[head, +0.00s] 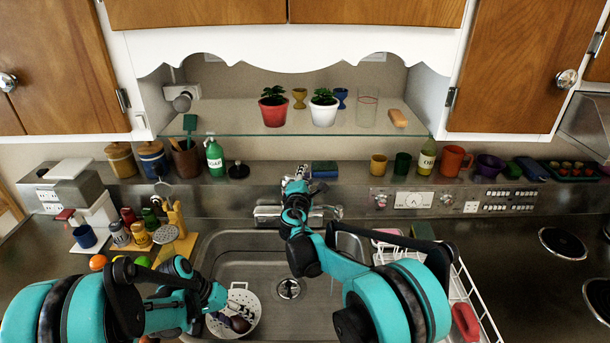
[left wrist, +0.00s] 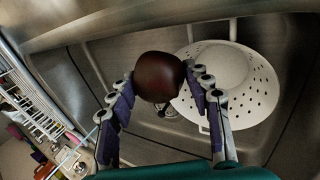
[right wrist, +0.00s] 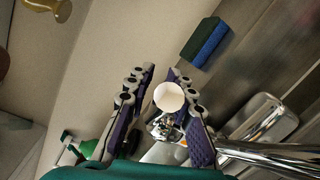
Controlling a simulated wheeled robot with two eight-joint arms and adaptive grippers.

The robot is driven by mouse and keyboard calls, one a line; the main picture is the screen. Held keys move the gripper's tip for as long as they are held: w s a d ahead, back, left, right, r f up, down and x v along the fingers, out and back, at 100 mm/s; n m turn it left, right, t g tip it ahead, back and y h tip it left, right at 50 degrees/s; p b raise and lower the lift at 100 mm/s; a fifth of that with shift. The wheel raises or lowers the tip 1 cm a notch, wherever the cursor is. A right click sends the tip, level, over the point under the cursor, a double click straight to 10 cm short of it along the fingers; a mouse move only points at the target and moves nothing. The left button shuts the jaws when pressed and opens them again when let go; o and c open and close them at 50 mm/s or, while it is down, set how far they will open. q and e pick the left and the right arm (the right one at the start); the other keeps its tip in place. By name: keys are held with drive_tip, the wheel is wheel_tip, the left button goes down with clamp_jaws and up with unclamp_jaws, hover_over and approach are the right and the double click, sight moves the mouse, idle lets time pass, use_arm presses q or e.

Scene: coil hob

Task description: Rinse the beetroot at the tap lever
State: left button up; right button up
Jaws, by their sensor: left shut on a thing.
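My left gripper (head: 232,309) is shut on the dark red-brown beetroot (left wrist: 158,77), which sits between its fingertips. The beetroot (head: 240,324) is over the white colander in the sink, left of the drain. My right gripper (head: 297,178) is raised at the tap (head: 268,214), behind the sink. In the right wrist view, its fingers (right wrist: 162,75) are apart, with a round white end (right wrist: 169,97) showing between them, perhaps the tap lever's knob. I cannot tell if they touch it. My right arm hides part of the tap. No water flow is visible.
The white perforated colander (head: 250,297) stands in the steel sink (head: 210,250). A white dish rack (head: 462,270) is right of the sink. A blue sponge (head: 325,169) and a green soap bottle (head: 215,158) stand on the ledge. Jars and utensils crowd the left counter.

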drive_tip(key=shift+o, duration=0.3)
drive_tip(key=shift+s, duration=0.1)
drive_tip(key=s+a, duration=0.1)
drive_tip(key=s, duration=1)
drive_tip(key=shift+s+a+r, duration=0.2)
drive_tip(key=shift+s+r, duration=0.1)
drive_tip(key=shift+s, duration=0.05)
use_arm(q)
drive_tip(key=shift+r, duration=0.1)
use_arm(e)
drive_tip(key=shift+d+r, duration=0.1)
